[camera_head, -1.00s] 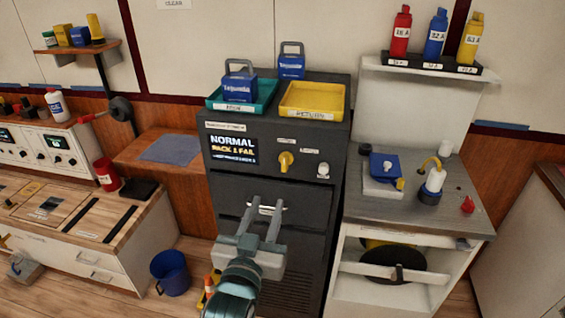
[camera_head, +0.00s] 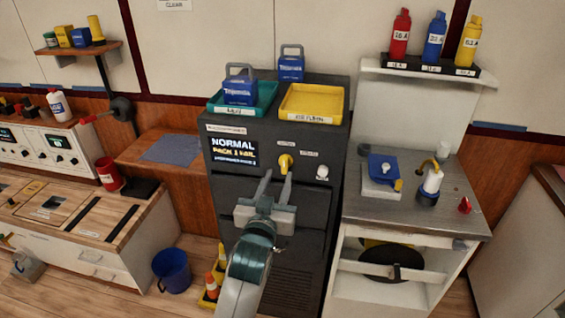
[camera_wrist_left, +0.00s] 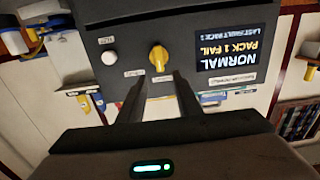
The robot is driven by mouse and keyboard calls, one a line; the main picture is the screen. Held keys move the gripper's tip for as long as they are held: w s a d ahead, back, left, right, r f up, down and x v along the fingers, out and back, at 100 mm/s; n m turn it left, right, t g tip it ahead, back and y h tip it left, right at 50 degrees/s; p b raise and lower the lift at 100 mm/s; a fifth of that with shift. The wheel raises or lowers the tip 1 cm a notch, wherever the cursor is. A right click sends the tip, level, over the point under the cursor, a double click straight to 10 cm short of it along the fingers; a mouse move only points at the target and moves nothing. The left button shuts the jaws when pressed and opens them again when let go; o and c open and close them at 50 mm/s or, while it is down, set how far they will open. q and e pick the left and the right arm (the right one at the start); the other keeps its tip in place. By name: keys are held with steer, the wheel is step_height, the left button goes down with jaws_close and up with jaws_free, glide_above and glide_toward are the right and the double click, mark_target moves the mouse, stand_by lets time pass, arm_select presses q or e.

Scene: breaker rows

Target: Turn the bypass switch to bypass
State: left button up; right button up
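The bypass switch is a yellow rotary knob (camera_head: 286,162) on the dark cabinet's front panel. It also shows upside down in the left wrist view (camera_wrist_left: 158,58), with its pointer close to upright. The panel's screen (camera_head: 234,149) reads NORMAL, PACK 1 FAIL. My left gripper (camera_head: 277,178) is open and empty. Its two fingers point up at the panel just below the knob, apart from it. In the left wrist view the fingers (camera_wrist_left: 156,84) stand to either side of the knob's lower end. My right gripper is in no view.
A white round button (camera_head: 322,172) sits right of the knob. A teal tray (camera_head: 262,103) with a blue pack and a yellow tray (camera_head: 312,104) stand on the cabinet top. A steel-topped bench (camera_head: 450,190) stands at right. A blue bucket (camera_head: 172,270) is on the floor.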

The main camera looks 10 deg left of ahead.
mark_target(284, 162)
arm_select(q)
steer(key=shift+w+p, duration=0.55)
steer(key=shift+w, duration=2.6)
steer(key=shift+c, duration=0.3)
jaws_close()
